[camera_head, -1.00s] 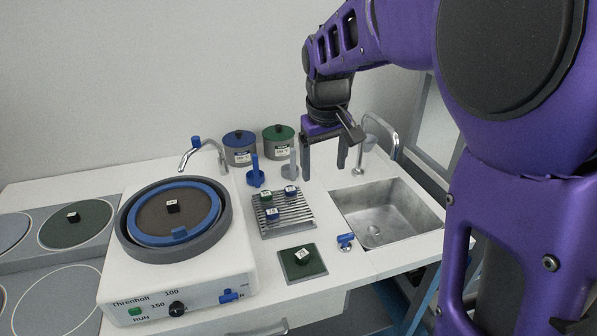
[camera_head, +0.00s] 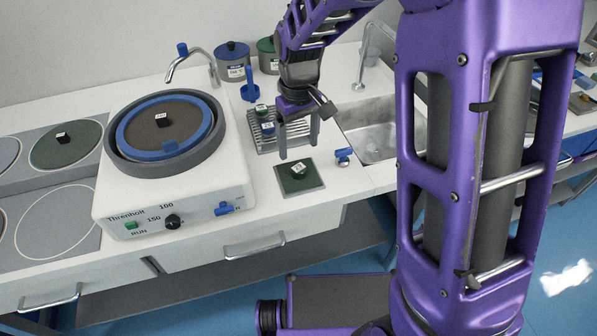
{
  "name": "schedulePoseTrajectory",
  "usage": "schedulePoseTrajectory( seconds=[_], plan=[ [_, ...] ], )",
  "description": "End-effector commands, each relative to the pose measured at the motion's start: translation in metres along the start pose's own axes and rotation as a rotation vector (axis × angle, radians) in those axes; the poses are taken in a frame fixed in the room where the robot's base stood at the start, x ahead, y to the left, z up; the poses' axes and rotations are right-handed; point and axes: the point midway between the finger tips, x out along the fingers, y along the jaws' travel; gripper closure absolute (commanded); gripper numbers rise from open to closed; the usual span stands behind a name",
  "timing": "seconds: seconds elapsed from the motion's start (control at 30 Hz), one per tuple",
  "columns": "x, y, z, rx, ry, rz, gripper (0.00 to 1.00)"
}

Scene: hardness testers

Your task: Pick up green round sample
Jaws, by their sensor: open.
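A small round green sample (camera_head: 262,109) with a white label sits on the slatted metal rack (camera_head: 255,143). A blue sample (camera_head: 268,127) sits in front of it. A dark sample (camera_head: 298,169) with a white label, apparently green, lies on the square green pad (camera_head: 315,179) in front of the rack. My gripper (camera_head: 298,150) points down, open, with nothing seen between its fingers. In the picture it overlaps the rack's right side, just behind the pad; its exact height is unclear. It hides part of the rack.
A grinder (camera_head: 166,187) with a round blue-rimmed wheel stands left. A sink (camera_head: 372,147) is right, with a blue valve (camera_head: 343,156) by its near corner. A blue post (camera_head: 249,85) and lidded pots (camera_head: 232,60) stand behind. Bare counter surrounds the pad.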

Motion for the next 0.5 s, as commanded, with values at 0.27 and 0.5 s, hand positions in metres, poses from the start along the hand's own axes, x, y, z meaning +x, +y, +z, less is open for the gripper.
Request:
schedulePoseTrajectory(
  seconds=[0.27, 0.5],
  plan=[
    [0.023, -0.001, 0.001, 0.000, 0.000, 0.000, 0.17],
    [0.059, -0.003, 0.006, 0.000, -0.002, 0.000, 0.17]
  ],
)
